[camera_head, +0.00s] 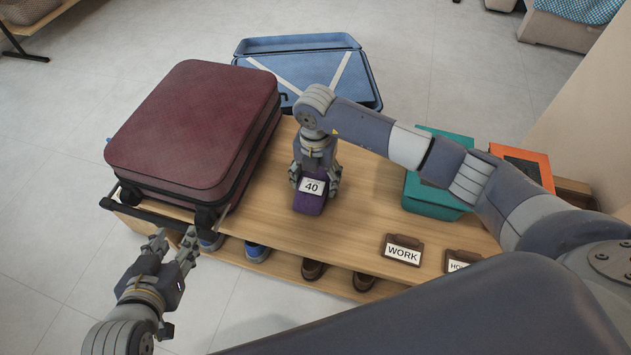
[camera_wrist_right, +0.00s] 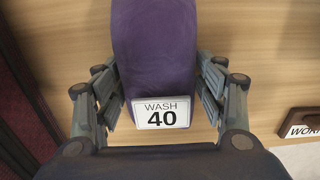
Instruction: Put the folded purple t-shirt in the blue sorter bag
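The folded purple t-shirt (camera_head: 309,204) is a compact bundle at the middle of the wooden bench, with a white tag reading "WASH 40". It also shows in the right wrist view (camera_wrist_right: 155,55). My right gripper (camera_head: 315,185) is over it, with one finger on each side. The fingers are spread wide, and I see no clear squeeze on the cloth. My left gripper (camera_head: 174,240) is open and empty in front of the bench's left end. A blue open case (camera_head: 305,55) with white straps stands behind the bench; I cannot tell whether it is the blue sorter bag.
A dark red suitcase (camera_head: 195,125) fills the bench's left end. A teal bin (camera_head: 432,195) and an orange box (camera_head: 535,160) stand at the right. Brown tags, one reading "WORK" (camera_head: 402,252), lie along the front edge. Shoes (camera_head: 313,269) sit below.

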